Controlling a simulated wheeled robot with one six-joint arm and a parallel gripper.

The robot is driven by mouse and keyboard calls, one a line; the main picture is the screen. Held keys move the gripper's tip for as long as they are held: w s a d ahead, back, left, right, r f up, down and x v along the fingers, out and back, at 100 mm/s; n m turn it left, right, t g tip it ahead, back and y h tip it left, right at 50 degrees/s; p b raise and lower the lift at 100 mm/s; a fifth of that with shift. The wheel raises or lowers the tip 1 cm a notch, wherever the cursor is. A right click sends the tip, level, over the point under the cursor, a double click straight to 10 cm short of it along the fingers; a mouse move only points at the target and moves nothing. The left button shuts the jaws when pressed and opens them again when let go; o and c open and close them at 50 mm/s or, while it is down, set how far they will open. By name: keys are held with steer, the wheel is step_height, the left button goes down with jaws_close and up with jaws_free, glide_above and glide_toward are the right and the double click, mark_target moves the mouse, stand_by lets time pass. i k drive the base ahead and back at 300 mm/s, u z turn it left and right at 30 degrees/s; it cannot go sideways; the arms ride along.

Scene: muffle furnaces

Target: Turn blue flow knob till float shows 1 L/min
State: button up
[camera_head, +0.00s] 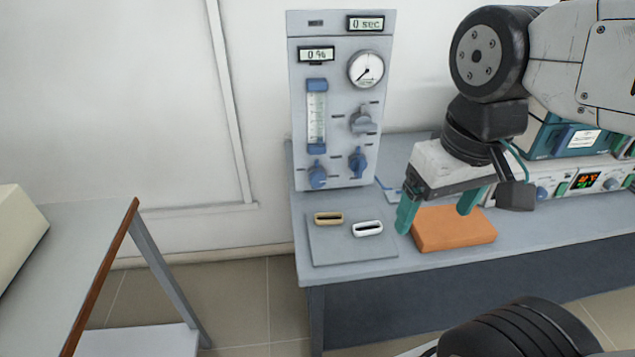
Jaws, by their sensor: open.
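A grey upright gas panel (337,182) stands at the left end of the bench. Its flowmeter tube (316,117) has blue end caps; the float's height is too small to read. A blue knob (317,174) sits below the tube, and a second blue knob (358,161) is to its right. A greyer knob (361,121) is above that one. I cannot tell from labels which is the flow knob. My gripper (437,215) is open and empty, with teal fingers pointing down near the orange block, right of and nearer than the panel, apart from the knobs.
The orange block (453,229) lies on the bench (345,273). A tan boat (328,218) and a white boat (367,229) lie on a grey mat (325,251) before the panel. Teal instruments (570,141) stand at right. The panel displays (316,54) read 0 % and 0 sec.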

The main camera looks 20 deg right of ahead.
mark_target(318, 180)
steer(key=z, duration=0.25)
steer(key=k, duration=0.5)
steer(key=z, duration=0.95)
steer(key=i, duration=0.95)
steer(key=u, duration=0.75)
